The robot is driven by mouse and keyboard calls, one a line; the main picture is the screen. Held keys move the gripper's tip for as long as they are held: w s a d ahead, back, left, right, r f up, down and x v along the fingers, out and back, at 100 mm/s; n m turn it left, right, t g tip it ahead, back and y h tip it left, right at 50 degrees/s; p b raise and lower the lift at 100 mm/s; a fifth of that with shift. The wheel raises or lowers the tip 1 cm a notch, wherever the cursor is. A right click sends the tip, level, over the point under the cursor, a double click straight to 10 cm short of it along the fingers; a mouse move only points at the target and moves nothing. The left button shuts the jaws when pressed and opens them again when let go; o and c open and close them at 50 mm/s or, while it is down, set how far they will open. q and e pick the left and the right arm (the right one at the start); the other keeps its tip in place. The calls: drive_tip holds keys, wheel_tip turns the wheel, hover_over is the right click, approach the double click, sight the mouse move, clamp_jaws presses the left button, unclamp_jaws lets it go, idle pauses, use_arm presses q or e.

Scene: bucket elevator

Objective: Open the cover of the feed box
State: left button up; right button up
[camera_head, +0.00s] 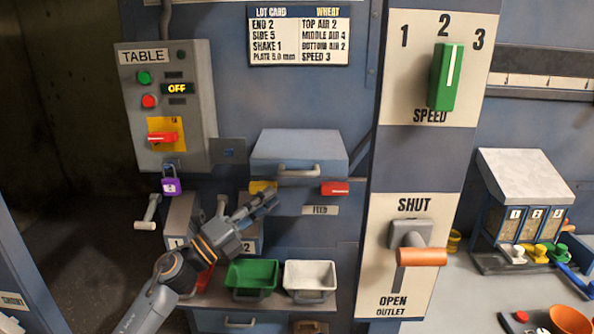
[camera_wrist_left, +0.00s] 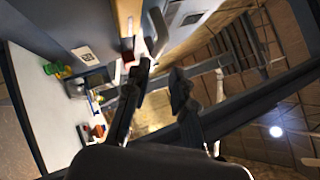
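The feed box cover (camera_head: 300,147) is a blue-grey lid with a pale bar handle (camera_head: 299,171) along its front. It looks shut. Below it are a yellow piece (camera_head: 262,187), a red piece (camera_head: 335,188) and the FEED label (camera_head: 320,210). My left gripper (camera_head: 268,197) is in front of the box, below and left of the handle, apart from it as far as I can tell. In the left wrist view its two fingers (camera_wrist_left: 162,72) are spread with nothing between them. My right gripper is not in view.
A green bin (camera_head: 252,274) and a white bin (camera_head: 309,275) stand below the box. The TABLE switch panel (camera_head: 165,105) with a purple padlock (camera_head: 171,186) is at left. The outlet lever (camera_head: 420,256) with an orange grip juts out at right, under the green speed knob (camera_head: 446,77).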

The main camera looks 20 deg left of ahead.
sight(298, 174)
use_arm(q)
drive_tip(key=p+x, duration=0.2)
drive_tip(key=x, duration=0.7)
drive_tip(key=shift+w, duration=0.25)
drive_tip(key=shift+w+d, duration=0.1)
drive_tip(key=shift+w, duration=0.15)
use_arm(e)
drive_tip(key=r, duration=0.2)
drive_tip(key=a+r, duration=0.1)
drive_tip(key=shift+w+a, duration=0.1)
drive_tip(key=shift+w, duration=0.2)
use_arm(q)
drive_tip(key=shift+c, duration=0.2)
drive_tip(key=c, duration=0.4)
clamp_jaws()
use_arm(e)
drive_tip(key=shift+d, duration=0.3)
